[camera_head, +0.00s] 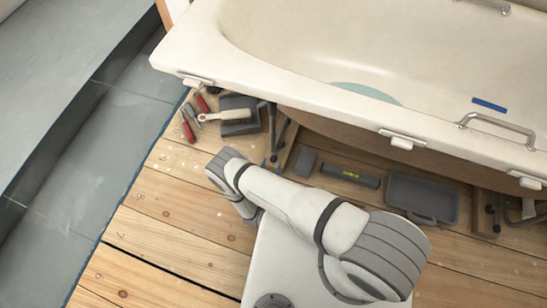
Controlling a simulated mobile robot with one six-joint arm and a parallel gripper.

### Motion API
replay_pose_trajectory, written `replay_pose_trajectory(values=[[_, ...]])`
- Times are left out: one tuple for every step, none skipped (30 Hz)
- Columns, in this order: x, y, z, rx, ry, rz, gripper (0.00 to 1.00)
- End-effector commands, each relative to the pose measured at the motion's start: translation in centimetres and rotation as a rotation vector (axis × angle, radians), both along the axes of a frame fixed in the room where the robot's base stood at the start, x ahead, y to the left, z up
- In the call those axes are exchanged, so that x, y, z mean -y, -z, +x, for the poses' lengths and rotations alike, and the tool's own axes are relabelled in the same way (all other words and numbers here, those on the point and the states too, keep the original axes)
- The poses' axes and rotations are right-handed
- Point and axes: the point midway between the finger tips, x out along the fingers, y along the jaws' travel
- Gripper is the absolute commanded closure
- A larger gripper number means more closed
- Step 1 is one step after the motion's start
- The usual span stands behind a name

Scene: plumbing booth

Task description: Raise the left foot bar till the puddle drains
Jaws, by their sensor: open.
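The white bathtub (300,88) fills the upper right of the head view. A pale teal puddle (368,92) lies on the tub floor, close to the near wall. Under the tub's left part, dark foot parts (279,135) stand on the wooden floor; the left foot bar cannot be told apart clearly among them. My arm (300,205) reaches from the lower right up to the left, its elbow just in front of these feet. My gripper does not show; the arm hides what lies behind it.
Red-handled tools (188,130) and a grey tray with a trowel (240,118) lie left of the feet. A spirit level (348,174) and a grey case (422,196) lie under the tub's front. The plank floor (165,235) at lower left is clear.

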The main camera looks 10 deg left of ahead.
Motion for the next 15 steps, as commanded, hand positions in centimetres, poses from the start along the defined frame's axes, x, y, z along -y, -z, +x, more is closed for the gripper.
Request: replay_pose_trajectory(values=[[-0.2, -0.1, -0.7, -0.001, -0.003, -0.001, 0.54], [-0.2, -0.1, -1.0, -0.001, -0.003, -0.001, 0.54], [-0.2, -0.1, -1.4, -0.001, -0.002, -0.001, 0.54], [-0.2, -0.1, -1.7, -0.001, -0.001, -0.001, 0.54], [-0.2, 0.0, -1.9, -0.001, -0.001, -0.001, 0.54], [-0.2, 0.0, -2.1, -0.002, -0.001, 0.0, 0.54], [-0.2, 0.0, -2.2, -0.001, -0.001, 0.0, 0.54], [-0.2, 0.0, -2.3, -0.001, 0.0, 0.0, 0.54], [-0.2, 0.0, -2.4, -0.001, 0.0, 0.0, 0.54], [-0.2, 0.0, -2.4, -0.001, 0.0, 0.0, 0.54], [-0.2, 0.1, -2.4, -0.001, 0.001, 0.001, 0.54], [-0.2, 0.1, -2.4, -0.001, 0.001, 0.001, 0.54], [-0.2, 0.1, -2.4, -0.001, 0.001, 0.001, 0.54], [-0.2, 0.1, -2.4, -0.001, 0.001, 0.001, 0.54], [-0.2, 0.1, -2.4, -0.001, 0.001, 0.0, 0.54]])
